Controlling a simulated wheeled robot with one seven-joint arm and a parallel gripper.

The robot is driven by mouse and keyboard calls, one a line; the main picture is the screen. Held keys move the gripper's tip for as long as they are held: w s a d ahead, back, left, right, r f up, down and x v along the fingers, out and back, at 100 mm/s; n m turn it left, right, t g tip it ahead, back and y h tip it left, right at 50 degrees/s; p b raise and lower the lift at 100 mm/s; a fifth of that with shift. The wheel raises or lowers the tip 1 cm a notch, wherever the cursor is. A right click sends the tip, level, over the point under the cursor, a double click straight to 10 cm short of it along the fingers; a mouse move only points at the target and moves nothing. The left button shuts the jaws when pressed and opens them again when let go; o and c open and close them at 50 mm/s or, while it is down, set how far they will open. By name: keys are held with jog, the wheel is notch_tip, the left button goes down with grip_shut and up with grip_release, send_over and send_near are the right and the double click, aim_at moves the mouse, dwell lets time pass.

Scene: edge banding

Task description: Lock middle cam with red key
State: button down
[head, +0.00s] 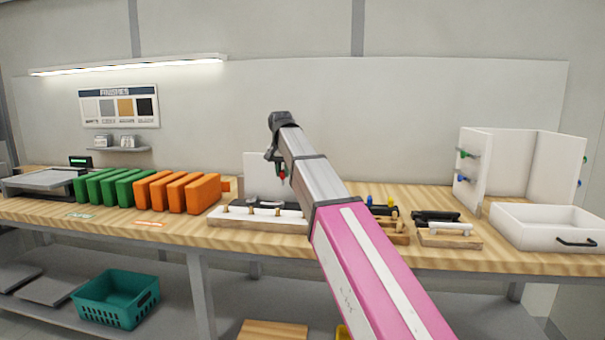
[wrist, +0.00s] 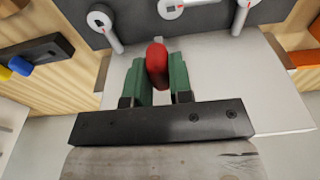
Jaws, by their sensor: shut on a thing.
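My gripper (head: 277,160) is raised above the bench, and its green fingers (wrist: 160,82) are shut on the red key (wrist: 157,65). The red key also shows as a small red spot below the gripper in the head view (head: 282,175). In the wrist view, round pale cams with red marks sit on a dark strip: a left cam (wrist: 102,18), a middle cam (wrist: 171,8) and a right cam (wrist: 244,4), cut by the top edge. The key is below the middle cam in the picture and appears apart from it.
A dark holder (wrist: 38,56) carries a blue key (wrist: 20,66) and a yellow key (wrist: 4,73). Green boxes (head: 105,186) and orange boxes (head: 178,191) stand left on the bench. A white drawer (head: 545,228) and a white cabinet (head: 520,170) stand right.

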jog(key=shift+w+a+f, duration=0.1)
jog(key=shift+a+f, duration=0.2)
jog(key=shift+f, duration=0.7)
jog(key=shift+w+a+f, duration=0.1)
jog(key=shift+a+f, duration=0.15)
jog(key=shift+f, duration=0.8)
jog(key=shift+w+a+f, duration=0.1)
jog(key=shift+a+f, duration=0.2)
jog(key=shift+f, duration=0.7)
jog(key=shift+f, duration=1)
dwell(0.5)
jog(key=m, duration=0.4)
jog(key=shift+m+h, duration=0.3)
jog(key=shift+m, duration=0.1)
jog(key=shift+a, duration=0.1)
jog(key=m, duration=0.4)
jog(key=shift+m+g, duration=0.3)
jog(key=shift+m, duration=0.1)
